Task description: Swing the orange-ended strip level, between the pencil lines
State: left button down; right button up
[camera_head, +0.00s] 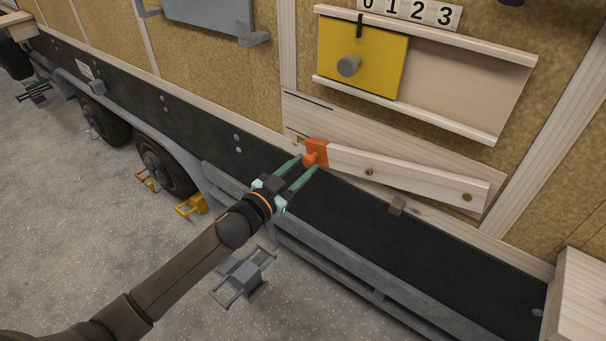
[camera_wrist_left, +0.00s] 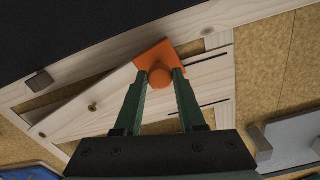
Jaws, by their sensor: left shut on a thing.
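The pale wooden strip (camera_head: 420,180) lies on a wooden backboard (camera_head: 440,150) on the trailer wall. Its orange end (camera_head: 317,148) with a round orange knob is at the left, and the strip slants, orange end low, against the rails above. Brass bolts show at its middle and right. Two dark pencil lines mark the board's left part; the upper one (camera_head: 310,100) is well above the orange end, which sits around or below the lower line (camera_wrist_left: 210,58). My left gripper (camera_head: 306,166) is shut on the orange knob (camera_wrist_left: 160,77). My right gripper is out of view.
A small wooden block (camera_head: 397,206) sits below the strip. Above are wooden rails (camera_head: 425,115) with a yellow sliding panel (camera_head: 365,65) and number tiles (camera_head: 410,10). A grey step (camera_head: 242,275) sticks out below my arm. A pale box (camera_head: 582,300) stands at lower right.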

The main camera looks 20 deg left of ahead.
pick_arm(q)
notch_tip(320, 180, up, 7)
jog(key=m+p, duration=0.2)
jog(key=p, duration=0.3)
jog(key=shift+a, duration=0.3)
jog(key=shift+w, duration=0.1)
jog(key=c, duration=0.5)
grip_release()
jog(key=v, duration=1.2)
jog(key=shift+s+b, duration=0.2)
jog(key=shift+b, duration=0.25)
jog(key=shift+a, duration=0.1)
